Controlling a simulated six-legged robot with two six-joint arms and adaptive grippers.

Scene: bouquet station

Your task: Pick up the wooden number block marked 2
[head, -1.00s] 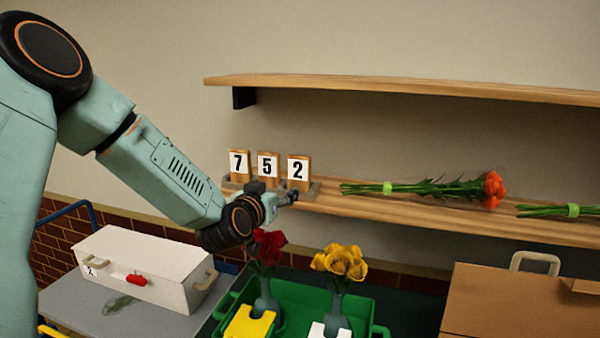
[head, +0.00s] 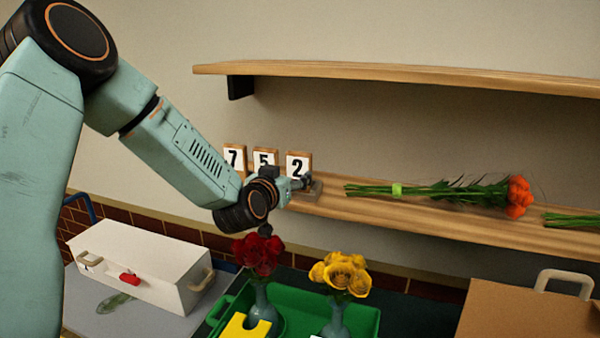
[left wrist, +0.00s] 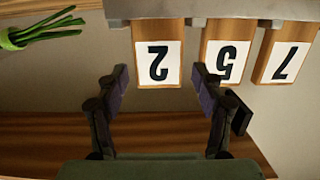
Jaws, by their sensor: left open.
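The wooden number block marked 2 (head: 298,165) stands upright at the right end of a row on the lower shelf. In the left wrist view the block marked 2 (left wrist: 158,62) appears upside down, roughly between and ahead of the two fingers. My left gripper (head: 304,183) is open and empty in front of the lower part of that block; its fingers also show in the left wrist view (left wrist: 158,85). I cannot tell whether the fingers touch the block. Blocks marked 5 (head: 264,158) and 7 (head: 234,158) stand to its left. My right gripper is not in view.
The blocks stand in a grey holder (head: 313,190) on the lower shelf (head: 400,208). An upper shelf (head: 400,76) runs above. An orange-flowered bundle (head: 450,192) lies to the right. Red flowers (head: 258,254) and yellow flowers (head: 341,273) stand in vases below the gripper.

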